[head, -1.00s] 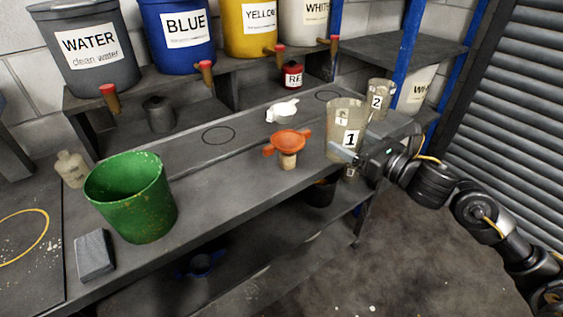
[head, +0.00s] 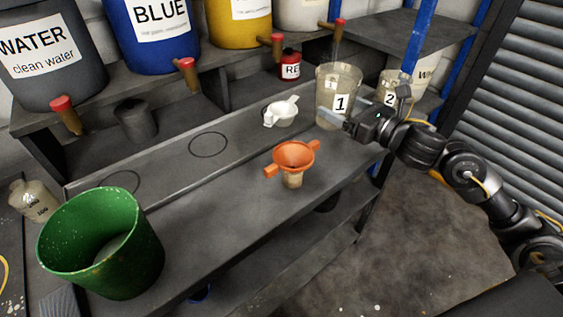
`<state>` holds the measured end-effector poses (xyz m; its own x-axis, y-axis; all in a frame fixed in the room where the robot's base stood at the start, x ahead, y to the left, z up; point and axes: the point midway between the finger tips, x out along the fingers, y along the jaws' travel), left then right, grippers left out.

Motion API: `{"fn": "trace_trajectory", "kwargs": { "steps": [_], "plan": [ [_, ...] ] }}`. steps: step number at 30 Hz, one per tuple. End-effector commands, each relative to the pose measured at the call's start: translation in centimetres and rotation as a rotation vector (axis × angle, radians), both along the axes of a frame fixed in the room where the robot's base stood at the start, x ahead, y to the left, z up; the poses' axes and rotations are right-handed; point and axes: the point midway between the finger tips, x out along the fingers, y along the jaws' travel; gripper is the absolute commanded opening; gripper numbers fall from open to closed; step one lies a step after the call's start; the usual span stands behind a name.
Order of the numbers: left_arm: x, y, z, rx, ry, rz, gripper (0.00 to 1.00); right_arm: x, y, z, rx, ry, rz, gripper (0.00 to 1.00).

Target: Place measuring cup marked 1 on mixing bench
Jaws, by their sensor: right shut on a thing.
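The measuring cup marked 1 (head: 329,78), a tall translucent beige cup, is upright at the back right of the mixing bench (head: 225,185). My right gripper (head: 340,121) is shut on its lower part from the right. I cannot tell whether the cup's base touches the bench. The ring mark on the bench top seen there earlier is hidden behind it. The cup marked 2 (head: 389,80) stands just behind and to the right. My left gripper is not in view.
An orange funnel (head: 295,155) and a white eared piece (head: 281,111) stand left of the cup. A green bucket (head: 105,250) is at front left. Drums with red-capped taps line the shelf behind; the white drum's tap (head: 337,28) is above the cup. A ring mark (head: 208,145) lies on clear bench.

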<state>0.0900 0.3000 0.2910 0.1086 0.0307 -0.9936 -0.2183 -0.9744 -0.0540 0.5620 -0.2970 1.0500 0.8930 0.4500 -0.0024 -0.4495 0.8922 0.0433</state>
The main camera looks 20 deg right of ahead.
Motion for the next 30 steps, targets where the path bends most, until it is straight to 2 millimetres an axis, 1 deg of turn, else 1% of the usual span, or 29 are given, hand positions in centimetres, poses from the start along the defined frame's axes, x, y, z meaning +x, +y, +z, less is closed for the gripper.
{"fn": "trace_trajectory", "kwargs": {
  "steps": [5,8,10,12,14,17,23,26,30],
  "plan": [
    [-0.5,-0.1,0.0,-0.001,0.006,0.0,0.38,-0.3,-0.4,-0.2,0.0,0.002,-0.007,0.41],
    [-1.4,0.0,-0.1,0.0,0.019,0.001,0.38,-0.5,-0.7,-1.6,0.003,0.005,-0.012,0.41],
    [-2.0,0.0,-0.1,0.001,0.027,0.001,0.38,-0.6,-0.8,-3.0,0.004,0.007,-0.016,0.41],
    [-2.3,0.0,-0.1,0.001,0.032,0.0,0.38,-0.6,-0.9,-4.3,0.003,0.007,-0.016,0.41],
    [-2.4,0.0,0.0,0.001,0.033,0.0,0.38,-0.6,-0.8,-5.1,0.003,0.005,-0.016,0.41],
    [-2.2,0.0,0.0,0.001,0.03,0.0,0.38,-0.5,-0.8,-6.1,0.001,0.002,-0.015,0.41],
    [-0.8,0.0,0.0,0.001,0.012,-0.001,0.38,-0.5,-0.7,-6.7,0.001,0.001,-0.012,0.41],
    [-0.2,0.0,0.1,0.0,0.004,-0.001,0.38,-0.5,-0.7,-8.2,0.002,0.005,-0.014,0.41],
    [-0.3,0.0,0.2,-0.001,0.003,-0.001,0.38,-0.4,-0.7,-9.7,0.002,0.002,-0.013,0.41]
  ]
}}
